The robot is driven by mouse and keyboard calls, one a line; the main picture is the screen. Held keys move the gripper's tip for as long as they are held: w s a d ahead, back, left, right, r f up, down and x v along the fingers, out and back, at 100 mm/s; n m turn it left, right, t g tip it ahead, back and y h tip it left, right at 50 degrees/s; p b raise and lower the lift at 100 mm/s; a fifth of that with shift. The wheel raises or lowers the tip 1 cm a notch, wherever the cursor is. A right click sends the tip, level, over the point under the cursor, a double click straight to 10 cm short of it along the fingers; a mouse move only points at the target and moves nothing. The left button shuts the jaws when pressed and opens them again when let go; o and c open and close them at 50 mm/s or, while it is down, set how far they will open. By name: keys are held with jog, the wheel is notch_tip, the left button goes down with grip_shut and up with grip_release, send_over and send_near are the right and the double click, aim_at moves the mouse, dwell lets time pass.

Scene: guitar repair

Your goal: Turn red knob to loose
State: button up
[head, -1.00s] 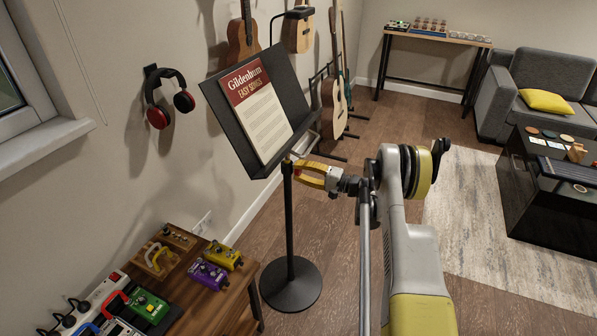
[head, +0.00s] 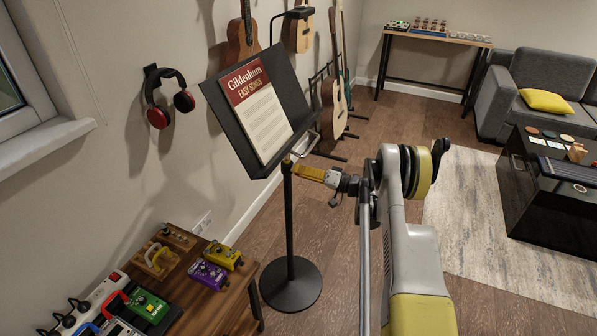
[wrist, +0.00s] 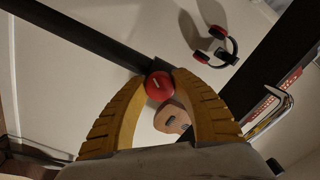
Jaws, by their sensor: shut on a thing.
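The red knob (wrist: 159,87) is round, with a small pale mark on its face, and sits at the joint of the black music stand. My gripper (head: 298,168) has its yellow fingers closed around the knob, one fingertip on each side in the wrist view. In the head view the fingers look edge-on and hide the knob. The music stand's post (head: 289,215) is upright on a round black base. Its tilted desk (head: 233,128) holds a red-and-white songbook (head: 262,120). In the wrist view the post (wrist: 90,40) runs diagonally from the upper left to the knob.
A wooden table (head: 228,300) with pedals, a power strip and small wooden pieces stands at the lower left. Headphones (head: 158,116) hang on the wall. Guitars (head: 334,105) stand behind the stand. The floor to the right of the stand's base (head: 291,288) is clear.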

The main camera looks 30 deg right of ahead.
dwell(0.4)
jog(key=o, duration=1.2)
jog(key=v, duration=1.2)
